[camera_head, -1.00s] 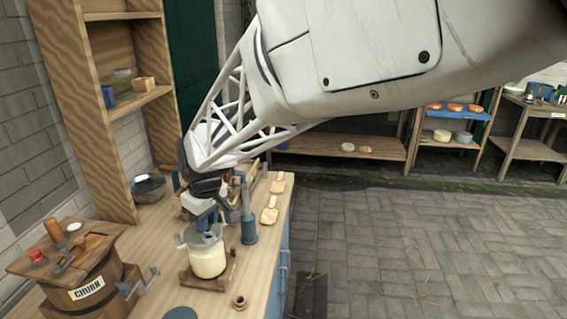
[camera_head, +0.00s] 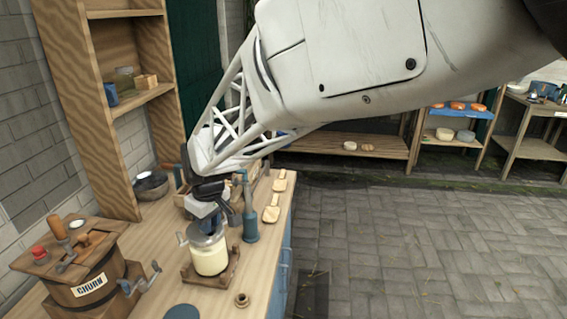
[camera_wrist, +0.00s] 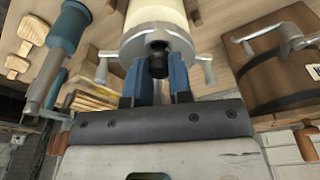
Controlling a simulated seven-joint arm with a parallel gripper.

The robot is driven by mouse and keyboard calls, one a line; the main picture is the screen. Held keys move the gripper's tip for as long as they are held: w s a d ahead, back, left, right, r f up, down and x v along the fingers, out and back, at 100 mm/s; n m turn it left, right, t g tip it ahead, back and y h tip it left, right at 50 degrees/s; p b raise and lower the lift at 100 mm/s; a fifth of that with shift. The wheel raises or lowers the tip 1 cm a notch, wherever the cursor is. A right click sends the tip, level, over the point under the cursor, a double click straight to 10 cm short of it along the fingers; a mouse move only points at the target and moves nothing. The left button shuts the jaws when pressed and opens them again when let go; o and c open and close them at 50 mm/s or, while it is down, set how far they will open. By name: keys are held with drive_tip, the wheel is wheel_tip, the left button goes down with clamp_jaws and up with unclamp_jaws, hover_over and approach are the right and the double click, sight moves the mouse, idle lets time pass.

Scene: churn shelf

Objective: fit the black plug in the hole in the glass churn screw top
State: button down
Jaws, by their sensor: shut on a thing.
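The glass churn (camera_head: 211,262), filled with something cream-coloured, stands upright in a wooden holder (camera_head: 229,272) on the bench. Its grey metal screw top (camera_head: 207,241) has a side handle. In the wrist view the top (camera_wrist: 128,44) shows a dark hole (camera_wrist: 158,46) near its edge facing me. My gripper (camera_wrist: 159,72) is shut on the black plug (camera_wrist: 158,65), held between its blue fingers. The plug's end is right at the hole; I cannot tell whether it has entered. In the head view my gripper (camera_head: 209,217) is just above the top, and the plug is hidden.
A blue cylinder tool (camera_head: 250,222) stands close to the right of the churn. A wooden barrel churn (camera_head: 88,289) with a crank is at the left. A small ring (camera_head: 241,299) and wooden paddles (camera_head: 271,214) lie on the bench (camera_head: 208,298).

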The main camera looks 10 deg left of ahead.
drive_tip(key=shift+f, duration=0.4)
idle(0.8)
drive_tip(key=c, duration=0.9)
unclamp_jaws()
drive_tip(key=shift+c, duration=0.2)
drive_tip(key=c, duration=0.4)
drive_tip(key=shift+r, duration=0.25)
drive_tip(key=shift+s+d+r, duration=0.1)
drive_tip(key=shift+d+r, duration=0.05)
drive_tip(key=shift+r, duration=1)
drive_tip(key=shift+s+d+r, duration=0.1)
drive_tip(key=shift+d+r, duration=0.05)
drive_tip(key=shift+r, duration=0.95)
drive_tip(key=shift+d+r, duration=0.15)
drive_tip(key=shift+r, duration=1)
drive_tip(key=shift+d, duration=0.1)
